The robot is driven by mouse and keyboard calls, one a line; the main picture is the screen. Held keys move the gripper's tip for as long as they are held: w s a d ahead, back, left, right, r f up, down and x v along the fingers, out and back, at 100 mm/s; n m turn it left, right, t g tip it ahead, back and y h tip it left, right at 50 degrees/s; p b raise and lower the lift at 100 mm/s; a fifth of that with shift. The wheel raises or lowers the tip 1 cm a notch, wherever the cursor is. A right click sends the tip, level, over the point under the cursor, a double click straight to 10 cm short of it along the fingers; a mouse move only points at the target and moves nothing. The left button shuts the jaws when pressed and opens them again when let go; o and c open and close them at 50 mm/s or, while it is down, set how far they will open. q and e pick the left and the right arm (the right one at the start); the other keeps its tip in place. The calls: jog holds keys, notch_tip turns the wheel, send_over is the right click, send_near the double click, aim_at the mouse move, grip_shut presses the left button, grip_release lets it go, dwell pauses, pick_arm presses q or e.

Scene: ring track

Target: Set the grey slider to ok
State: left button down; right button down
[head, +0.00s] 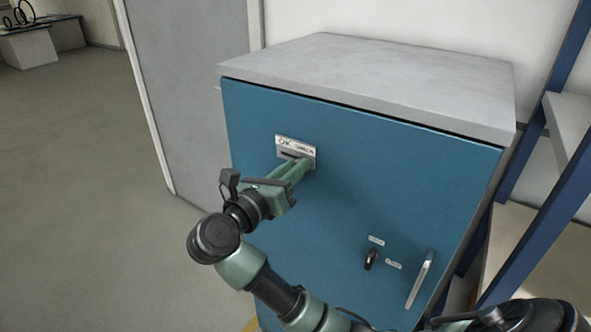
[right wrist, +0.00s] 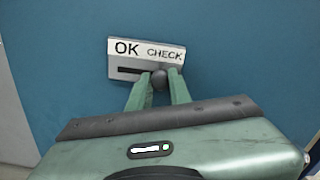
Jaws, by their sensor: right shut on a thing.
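The grey slider is a small plate (right wrist: 113,67) on the blue cabinet front, labelled OK at left and CHECK at right. It also shows in the head view (head: 309,153). Its dark slot runs sideways under the labels, with an empty stretch showing below OK. The round dark knob (right wrist: 159,78) sits right of the plate's middle, below the start of CHECK. My right gripper (right wrist: 159,88) is shut on the knob, one green finger on each side; it also shows in the head view (head: 302,166). The right finger hides the slot's right end. My left gripper is not in view.
The blue cabinet (head: 350,210) has a grey top (head: 370,85). Lower right on its front are a dark rotary knob (head: 371,259) with small labels and a metal handle (head: 419,280). A blue-framed shelf (head: 548,165) stands at right. Open floor (head: 90,190) lies at left.

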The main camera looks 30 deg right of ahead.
aim_at(285, 153)
jog(key=w+b, duration=0.1)
jog(key=w+a+b, duration=0.1)
jog(key=w, duration=0.1)
jog(key=w+a+b, duration=0.1)
jog(key=shift+w+f+b, duration=0.15)
jog(key=shift+b, duration=0.2)
jog(key=shift+w, duration=0.15)
jog(key=shift+r, duration=0.25)
jog(key=c, duration=1.4)
grip_release()
jog(key=shift+o, duration=0.6)
jog(key=shift+w+f, duration=0.1)
